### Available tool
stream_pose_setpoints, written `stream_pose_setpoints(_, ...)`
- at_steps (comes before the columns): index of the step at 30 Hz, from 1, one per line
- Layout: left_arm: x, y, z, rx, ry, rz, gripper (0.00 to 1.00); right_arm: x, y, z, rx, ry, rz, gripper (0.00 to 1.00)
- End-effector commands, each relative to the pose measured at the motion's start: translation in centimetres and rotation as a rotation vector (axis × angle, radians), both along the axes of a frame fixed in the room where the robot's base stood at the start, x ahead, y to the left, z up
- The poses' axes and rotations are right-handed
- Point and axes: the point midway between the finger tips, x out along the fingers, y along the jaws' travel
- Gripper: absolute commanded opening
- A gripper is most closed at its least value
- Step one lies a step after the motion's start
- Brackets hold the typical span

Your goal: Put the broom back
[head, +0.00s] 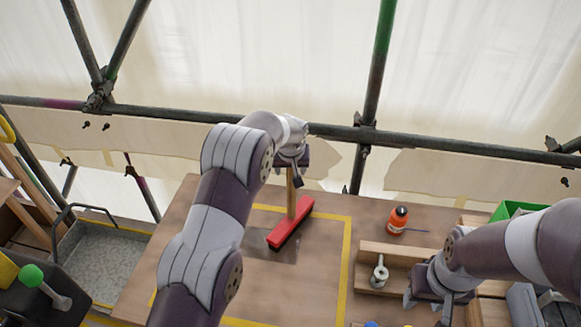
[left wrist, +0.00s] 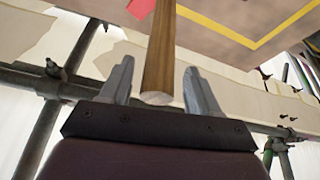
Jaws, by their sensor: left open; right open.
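The broom (head: 292,224) has a red head with dark bristles and a wooden handle. Its head rests on the tabletop and the handle points up to my left gripper (head: 297,174). In the left wrist view, the handle (left wrist: 159,45) passes between the two fingers of the left gripper (left wrist: 160,88). The fingers are open, with gaps at both sides of the handle, and its cut end lies near the palm. My right gripper (head: 428,302) is open and low at the right, beside a wooden tray, with nothing seen between its fingers.
Yellow tape outlines (head: 346,235) an area on the wooden table (head: 180,225). An orange bottle (head: 397,219) and a wooden tray (head: 368,247) with a metal eye fitting (head: 380,271) are at the right. A grey metal tray (head: 100,258) lies left. Scaffold tubes (head: 180,113) cross behind.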

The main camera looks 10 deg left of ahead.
Motion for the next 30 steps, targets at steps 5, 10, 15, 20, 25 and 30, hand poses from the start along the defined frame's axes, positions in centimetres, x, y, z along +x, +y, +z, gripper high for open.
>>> stream_pose_setpoints(5, -0.4, -0.1, 1.2, 0.0, -0.003, 0.0, 0.62, 0.0, 0.0, -0.5, 0.0, 0.0, 0.0, 0.46)
stream_pose_setpoints(10, -1.8, -0.4, 4.5, -0.001, -0.005, 0.0, 0.62, 0.0, 0.0, -1.7, 0.0, 0.0, 0.0, 0.46)
stream_pose_setpoints(15, -3.4, -0.7, 8.2, -0.001, -0.004, 0.0, 0.62, 0.0, 0.0, -2.6, 0.0, 0.0, 0.0, 0.46)
stream_pose_setpoints(20, -4.3, -0.9, 10.5, -0.001, -0.001, 0.0, 0.62, 0.0, 0.0, -2.9, 0.0, 0.0, 0.0, 0.46)
stream_pose_setpoints(25, -5.0, -0.7, 11.1, 0.0, 0.006, -0.004, 0.62, 0.0, 0.0, -2.9, 0.0, 0.0, 0.0, 0.46)
stream_pose_setpoints(30, -14.0, 1.9, 9.2, -0.002, 0.106, -0.083, 0.62, 0.0, 0.0, -2.9, 0.0, 0.0, 0.0, 0.46)
